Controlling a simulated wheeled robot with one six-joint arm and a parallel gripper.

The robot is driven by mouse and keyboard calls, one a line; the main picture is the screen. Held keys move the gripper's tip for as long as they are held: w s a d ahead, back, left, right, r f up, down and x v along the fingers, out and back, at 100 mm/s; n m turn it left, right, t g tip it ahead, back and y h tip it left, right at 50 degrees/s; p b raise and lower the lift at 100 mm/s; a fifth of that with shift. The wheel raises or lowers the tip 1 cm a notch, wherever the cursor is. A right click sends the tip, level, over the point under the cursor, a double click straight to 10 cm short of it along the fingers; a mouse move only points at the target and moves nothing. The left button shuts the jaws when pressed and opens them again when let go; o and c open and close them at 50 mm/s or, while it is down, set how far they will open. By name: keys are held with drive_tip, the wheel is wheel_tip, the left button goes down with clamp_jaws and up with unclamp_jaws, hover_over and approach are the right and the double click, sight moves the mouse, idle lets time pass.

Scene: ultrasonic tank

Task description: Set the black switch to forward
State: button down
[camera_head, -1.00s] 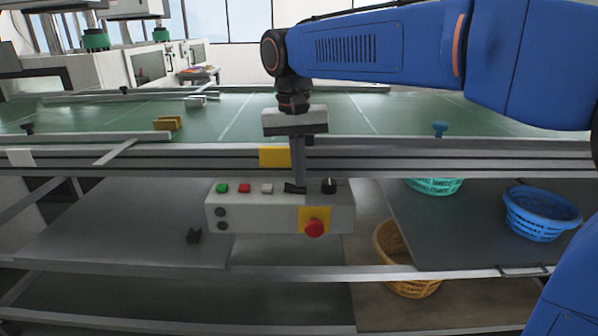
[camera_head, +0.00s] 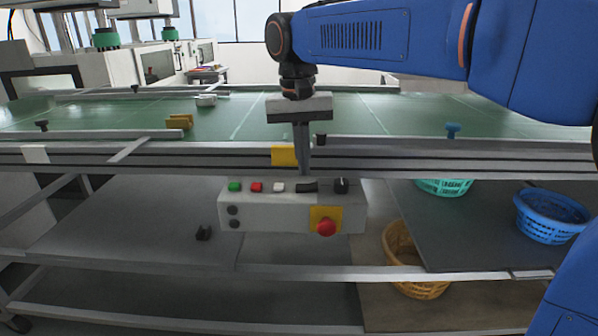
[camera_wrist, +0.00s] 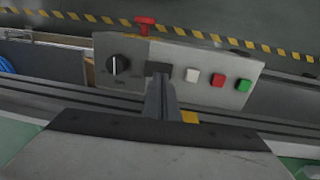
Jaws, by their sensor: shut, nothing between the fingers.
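The grey control box (camera_head: 262,212) hangs below the conveyor's front rail. On its top, a black switch (camera_head: 307,188) lies between a white button (camera_head: 278,188) and a black rotary knob (camera_head: 341,186). In the wrist view the black switch (camera_wrist: 158,67) is partly hidden behind my fingers, and the knob (camera_wrist: 118,66) with its pale mark is clear to its left. The switch's exact position cannot be told. My gripper (camera_head: 303,171) is shut and empty, pointing down just above the black switch. It also fills the middle of the wrist view (camera_wrist: 161,84); contact cannot be told.
A red emergency button (camera_head: 326,228) on a yellow plate sticks out of the box front. Green (camera_head: 235,187) and red (camera_head: 257,188) buttons sit at the left. The metal rail (camera_head: 450,158) runs close behind my fingers. Baskets (camera_head: 550,216) stand on the lower right shelf.

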sight(302, 186)
wheel_tip(302, 186, up, 11)
drive_tip(key=shift+a+r, duration=0.2)
drive_tip(key=shift+a, duration=0.2)
idle(0.4)
drive_tip(key=shift+d+r+h, duration=0.15)
drive_tip(key=shift+d+h, duration=0.05)
drive_tip(key=shift+h, duration=0.2)
drive_tip(key=f, duration=0.4)
drive_tip(key=d+f, duration=0.1)
drive_tip(key=f, duration=0.4)
drive_tip(key=d+f, duration=0.1)
drive_tip(key=f, duration=0.4)
drive_tip(key=shift+s, duration=0.1)
